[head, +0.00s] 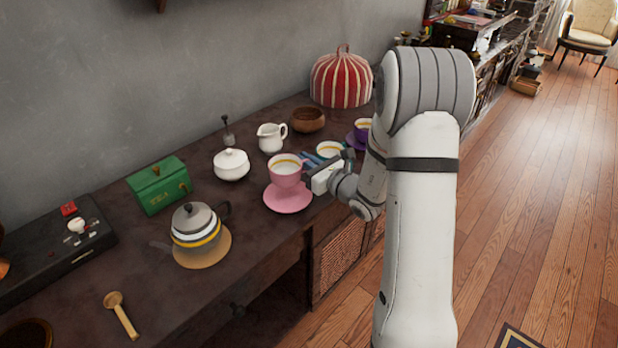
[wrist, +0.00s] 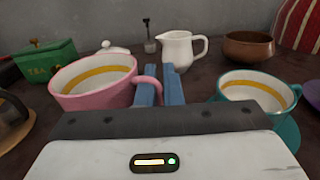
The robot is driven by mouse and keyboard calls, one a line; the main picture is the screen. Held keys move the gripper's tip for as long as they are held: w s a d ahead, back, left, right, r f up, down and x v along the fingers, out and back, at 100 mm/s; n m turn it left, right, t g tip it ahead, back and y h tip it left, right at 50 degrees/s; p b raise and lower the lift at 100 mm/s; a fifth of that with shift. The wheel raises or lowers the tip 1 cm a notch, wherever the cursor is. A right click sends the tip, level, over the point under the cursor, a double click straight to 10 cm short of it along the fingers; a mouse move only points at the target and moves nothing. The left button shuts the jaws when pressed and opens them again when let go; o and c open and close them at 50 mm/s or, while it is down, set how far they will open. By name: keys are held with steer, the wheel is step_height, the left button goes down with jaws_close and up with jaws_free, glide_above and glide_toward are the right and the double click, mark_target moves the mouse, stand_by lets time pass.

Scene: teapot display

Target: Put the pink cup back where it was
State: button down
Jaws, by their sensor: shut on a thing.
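The pink cup (head: 285,177) is upright, white inside with a yellow band. It is at or just above the pink saucer (head: 288,203); I cannot tell whether they touch. My gripper (head: 310,161) comes in from the right and is shut on the cup's handle. In the wrist view the blue fingers of my gripper (wrist: 161,86) stand on either side of the handle, and the pink cup (wrist: 92,91) is to their left. The cup's base is hidden there.
A teal cup (wrist: 252,92) stands close to the right of my gripper, with a purple cup (head: 362,128) beyond. Behind are a white creamer (head: 270,138), sugar bowl (head: 231,166) and wooden bowl (head: 308,120). A glass teapot (head: 195,228) and green tea box (head: 160,187) are left.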

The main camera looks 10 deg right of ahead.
steer(key=shift+f+b, duration=0.3)
steer(key=shift+f, duration=1.7)
steer(key=shift+f, duration=0.1)
steer(key=c, duration=1.6)
jaws_free()
